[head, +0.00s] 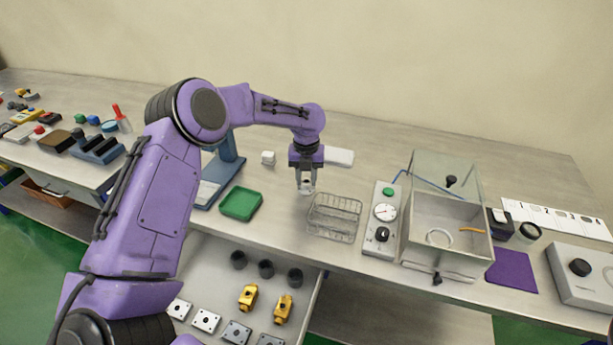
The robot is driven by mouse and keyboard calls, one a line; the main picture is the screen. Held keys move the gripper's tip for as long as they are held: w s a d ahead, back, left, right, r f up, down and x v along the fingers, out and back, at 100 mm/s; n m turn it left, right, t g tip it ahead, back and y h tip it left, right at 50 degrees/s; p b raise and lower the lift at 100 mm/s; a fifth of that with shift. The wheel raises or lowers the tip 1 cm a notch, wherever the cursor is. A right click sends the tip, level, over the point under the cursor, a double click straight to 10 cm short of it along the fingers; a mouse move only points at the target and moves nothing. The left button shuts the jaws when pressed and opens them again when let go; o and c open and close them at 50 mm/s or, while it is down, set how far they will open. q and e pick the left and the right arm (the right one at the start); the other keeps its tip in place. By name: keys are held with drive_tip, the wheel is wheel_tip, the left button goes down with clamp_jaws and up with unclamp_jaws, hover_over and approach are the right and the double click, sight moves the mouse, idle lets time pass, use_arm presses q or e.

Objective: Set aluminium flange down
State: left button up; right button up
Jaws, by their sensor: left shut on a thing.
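My left gripper (306,182) points down above the bench, just behind and left of a wire basket (334,218). It is shut on a small light-grey metal piece, which looks like the aluminium flange (307,187); the fingers hide part of it. Whether the piece touches the bench is too small to tell. My right gripper is not in view.
A green tray (241,203) stands left of the basket. A gauge panel (382,220) and an open-lidded clear box (447,225) stand to the right. An open drawer (215,262) below holds black cups, yellow fittings and square plates. A purple mat (511,271) lies far right.

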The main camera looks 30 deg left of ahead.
sight(307, 181)
use_arm(q)
drive_tip(key=shift+f, duration=0.1)
drive_tip(key=o, duration=1.1)
wheel_tip(307, 181, up, 12)
drive_tip(key=shift+r+b, duration=0.2)
drive_tip(key=shift+b, duration=0.7)
